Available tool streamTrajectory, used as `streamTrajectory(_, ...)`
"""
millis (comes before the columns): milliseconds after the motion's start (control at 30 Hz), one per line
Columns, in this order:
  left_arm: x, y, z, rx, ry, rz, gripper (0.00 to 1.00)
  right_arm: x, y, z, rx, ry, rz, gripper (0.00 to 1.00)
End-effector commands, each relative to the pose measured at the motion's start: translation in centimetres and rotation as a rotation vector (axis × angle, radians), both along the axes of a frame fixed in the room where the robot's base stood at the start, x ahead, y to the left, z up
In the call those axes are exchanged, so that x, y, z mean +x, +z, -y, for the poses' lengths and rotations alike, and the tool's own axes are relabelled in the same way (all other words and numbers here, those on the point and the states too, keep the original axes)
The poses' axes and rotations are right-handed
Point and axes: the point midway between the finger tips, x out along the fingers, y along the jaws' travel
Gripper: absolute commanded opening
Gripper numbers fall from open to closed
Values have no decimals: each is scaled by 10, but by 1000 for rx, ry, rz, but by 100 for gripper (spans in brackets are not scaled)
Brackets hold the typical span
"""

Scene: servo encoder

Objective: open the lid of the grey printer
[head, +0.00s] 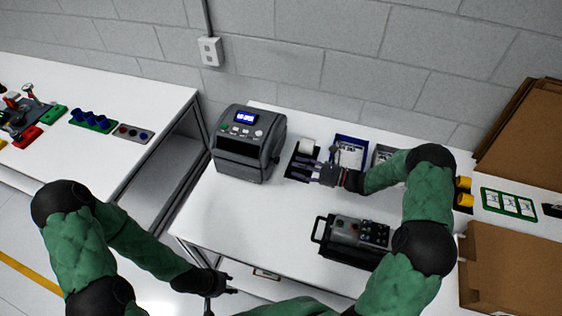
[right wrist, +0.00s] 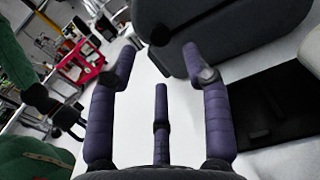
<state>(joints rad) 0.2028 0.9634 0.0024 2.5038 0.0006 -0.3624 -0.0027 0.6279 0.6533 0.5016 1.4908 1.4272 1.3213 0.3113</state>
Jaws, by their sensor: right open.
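The grey printer (head: 238,165) stands on the white table near the wall, with a blue lit screen and buttons on its top. Its lid looks shut; the screen text is too small to read surely. My right gripper (head: 303,168) is open and empty, right of the printer, its fingers pointing left towards it with a gap between. In the right wrist view the spread fingers (right wrist: 156,75) show, with the printer's dark grey body (right wrist: 245,35) beyond them. My left gripper (head: 222,285) is low, by the table's front edge, away from the printer; its fingers are unclear.
A white roll on a dark mat (head: 296,177) lies under and behind my right gripper. Blue and grey bins (head: 352,143) stand further right. A dark case with a handle (head: 345,236) is at the front. Cardboard boxes (head: 510,270) are at the right. Table left of the case is clear.

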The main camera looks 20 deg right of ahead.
Motion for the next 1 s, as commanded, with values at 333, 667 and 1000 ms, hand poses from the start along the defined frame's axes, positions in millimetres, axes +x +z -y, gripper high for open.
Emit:
streamTrajectory(333,0,0,0,0,0,0,40,32,0,-48,0,2,0,50)
streamTrajectory(667,0,0,0,0,0,0,40,41,-1,-61,0,0,-1,50)
streamTrajectory(1000,0,0,0,0,0,0,40,41,-1,-60,-1,0,-1,4)
